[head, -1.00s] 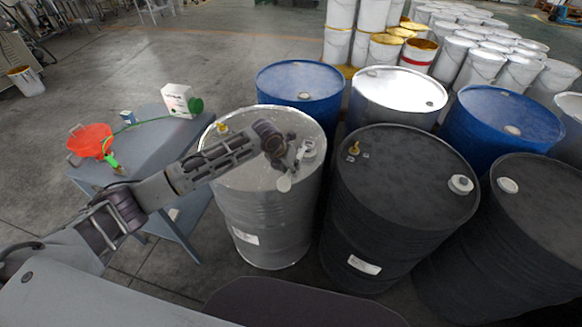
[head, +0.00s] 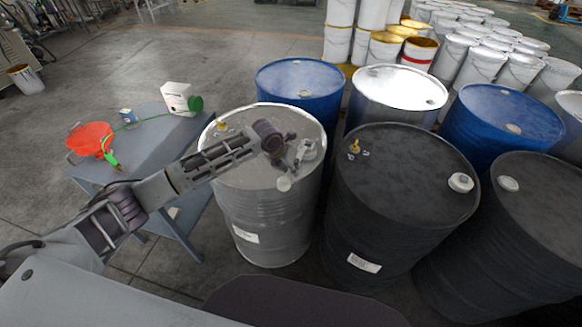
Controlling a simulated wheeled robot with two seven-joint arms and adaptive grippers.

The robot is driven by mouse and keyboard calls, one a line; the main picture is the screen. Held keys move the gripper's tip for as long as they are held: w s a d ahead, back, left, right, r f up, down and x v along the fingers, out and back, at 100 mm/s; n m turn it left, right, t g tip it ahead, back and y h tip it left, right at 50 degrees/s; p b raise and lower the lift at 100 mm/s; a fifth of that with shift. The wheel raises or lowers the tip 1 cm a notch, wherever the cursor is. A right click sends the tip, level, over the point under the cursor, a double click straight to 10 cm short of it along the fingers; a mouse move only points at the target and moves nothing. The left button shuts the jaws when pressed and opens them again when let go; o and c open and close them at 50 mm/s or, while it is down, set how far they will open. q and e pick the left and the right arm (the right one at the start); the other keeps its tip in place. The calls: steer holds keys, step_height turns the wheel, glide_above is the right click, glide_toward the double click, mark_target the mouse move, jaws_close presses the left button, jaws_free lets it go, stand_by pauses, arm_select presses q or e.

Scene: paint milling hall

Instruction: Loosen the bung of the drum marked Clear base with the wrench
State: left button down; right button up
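A silver-grey drum (head: 250,205) stands in the middle, with a white label on its side too small to read. A pale bung (head: 309,150) is at the right of its lid and a small brass fitting (head: 222,127) at the left. My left gripper (head: 291,164) is over the lid beside the bung. It looks shut on a light grey metal piece, apparently the wrench (head: 285,183), with a rounded end pointing toward me; its other end is at the bung. Whether it grips the bung is hard to tell. My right gripper is out of view.
Black drums (head: 400,190) stand close on the right, with blue drums (head: 300,78) and a bright steel drum (head: 400,86) behind. A grey table (head: 150,150) on the left holds a red funnel (head: 90,139) and a white jug (head: 178,98).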

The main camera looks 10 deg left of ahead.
arm_select(q)
steer(key=shift+f+b, duration=0.3)
steer(key=shift+f, duration=0.35)
steer(key=shift+f, duration=0.15)
stand_by(0.6)
steer(key=shift+s+d, duration=0.1)
steer(key=shift+d, duration=0.1)
steer(key=d+n+y+p, duration=0.1)
steer(key=d+n+p, duration=0.2)
steer(key=d, duration=0.1)
steer(key=shift+d+t+p, duration=0.2)
steer(key=shift+t+p, duration=0.1)
steer(key=shift+t, duration=0.1)
stand_by(0.3)
steer(key=shift+d, duration=0.15)
stand_by(0.3)
steer(key=shift+w+d+n+y, duration=0.25)
steer(key=shift+d+n, duration=0.3)
steer(key=shift+d, duration=0.2)
steer(key=shift+w+d+n+y, duration=0.1)
steer(key=shift+d+n+y, duration=0.1)
steer(key=shift+d+n, duration=0.5)
steer(key=shift+w+d+n+y, duration=0.25)
steer(key=shift+d+n, duration=0.2)
steer(key=shift+d, duration=0.35)
